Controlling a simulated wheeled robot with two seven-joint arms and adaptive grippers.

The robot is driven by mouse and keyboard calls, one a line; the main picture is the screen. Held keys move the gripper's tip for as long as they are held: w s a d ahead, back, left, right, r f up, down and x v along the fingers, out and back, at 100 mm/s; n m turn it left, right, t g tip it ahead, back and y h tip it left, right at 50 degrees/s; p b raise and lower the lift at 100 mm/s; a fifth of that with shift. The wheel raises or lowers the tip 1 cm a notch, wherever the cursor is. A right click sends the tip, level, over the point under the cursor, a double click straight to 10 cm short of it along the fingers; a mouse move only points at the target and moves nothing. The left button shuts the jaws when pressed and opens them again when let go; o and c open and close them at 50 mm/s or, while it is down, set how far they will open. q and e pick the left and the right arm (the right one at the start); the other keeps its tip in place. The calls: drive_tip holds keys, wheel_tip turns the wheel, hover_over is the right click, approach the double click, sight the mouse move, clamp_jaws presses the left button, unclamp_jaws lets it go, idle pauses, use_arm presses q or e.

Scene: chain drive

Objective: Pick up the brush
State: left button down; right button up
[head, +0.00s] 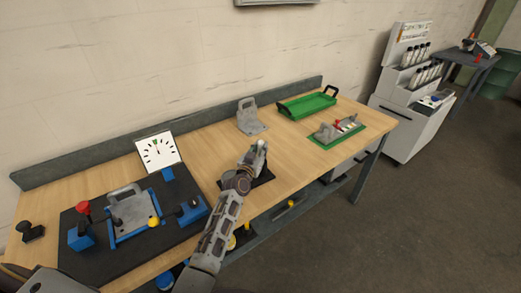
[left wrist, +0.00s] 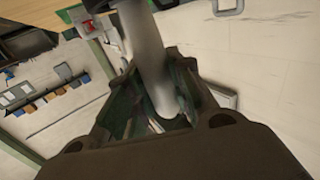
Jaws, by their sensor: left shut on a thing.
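My left gripper (head: 259,157) reaches over the front middle of the wooden bench and is small and partly hidden by its own wrist in the head view. In the left wrist view, the gripper (left wrist: 158,105) is shut around a smooth grey cylindrical shaft, which I take to be the handle of the brush (left wrist: 148,55). A dark part shows at the shaft's far end, at the top edge of that view. The brush's bristles cannot be made out. My right gripper is not in view.
The wooden bench (head: 300,170) holds a black mat with a blue fixture (head: 135,215), a dial (head: 158,151), a grey bracket (head: 250,117), a green tray (head: 306,105) and a green plate (head: 322,142) with grey parts. A white bottle rack (head: 405,85) stands beyond.

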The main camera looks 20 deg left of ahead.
sight(259, 143)
use_arm(q)
drive_tip(key=shift+r+p, duration=1.65)
drive_tip(key=shift+r, duration=0.25)
wheel_tip(259, 143, up, 3)
drive_tip(key=shift+r+p, duration=0.1)
drive_tip(key=shift+p, duration=0.4)
drive_tip(key=shift+r, duration=0.85)
